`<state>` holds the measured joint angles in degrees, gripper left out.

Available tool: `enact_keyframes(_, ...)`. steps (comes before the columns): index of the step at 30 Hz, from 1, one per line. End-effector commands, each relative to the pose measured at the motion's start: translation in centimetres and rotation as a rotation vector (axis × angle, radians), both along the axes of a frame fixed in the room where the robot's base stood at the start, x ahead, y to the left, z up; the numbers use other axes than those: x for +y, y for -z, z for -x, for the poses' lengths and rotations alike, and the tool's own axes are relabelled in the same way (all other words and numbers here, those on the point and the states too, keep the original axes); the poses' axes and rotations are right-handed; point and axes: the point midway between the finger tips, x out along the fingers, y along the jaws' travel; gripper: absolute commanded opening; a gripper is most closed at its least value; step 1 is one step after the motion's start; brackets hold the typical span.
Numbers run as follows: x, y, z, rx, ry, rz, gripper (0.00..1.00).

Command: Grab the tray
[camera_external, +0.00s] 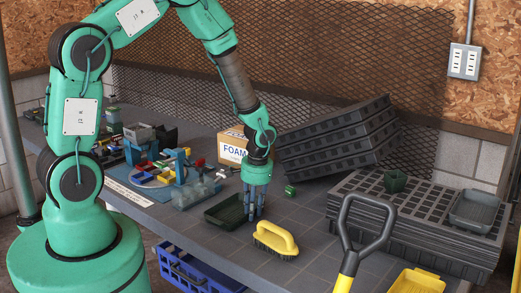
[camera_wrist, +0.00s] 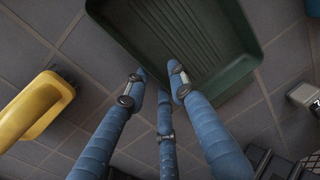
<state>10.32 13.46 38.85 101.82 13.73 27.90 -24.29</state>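A shallow dark green tray (camera_external: 226,212) with a ribbed floor lies on the grey tiled worktop. In the wrist view the tray (camera_wrist: 190,32) fills the top middle. My gripper (camera_external: 253,214) points down at the tray's right end in the external view. In the wrist view its three blue fingers (camera_wrist: 158,88) are spread apart at the tray's near edge. Two fingertips overlap the rim in the picture; the third is between them, by the near wall. I cannot tell whether any finger touches the tray.
A yellow-handled brush (camera_external: 275,238) stands close right of my gripper; it also shows in the wrist view (camera_wrist: 35,108). A shovel handle (camera_external: 362,235) rises in front. A blue bench rig (camera_external: 180,175) is left.

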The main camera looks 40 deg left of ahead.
Motion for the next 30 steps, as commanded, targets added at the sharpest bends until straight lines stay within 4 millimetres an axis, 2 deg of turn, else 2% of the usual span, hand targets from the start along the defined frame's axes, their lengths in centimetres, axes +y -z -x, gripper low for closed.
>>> enact_keyframes(9, -0.01, -0.02, 0.0, 0.0, 0.0, 0.0, 0.24)
enact_keyframes(10, -0.02, -0.02, 0.0, 0.0, 0.0, 0.0, 0.22)
enact_keyframes(13, -0.02, -0.01, 0.0, 0.0, 0.0, 0.0, 0.02)
enact_keyframes(14, -0.02, -0.01, 0.0, 0.0, 0.0, 0.0, 0.0)
enact_keyframes(30, -0.02, -0.49, -0.03, -0.001, 0.0, 0.0, 0.0)
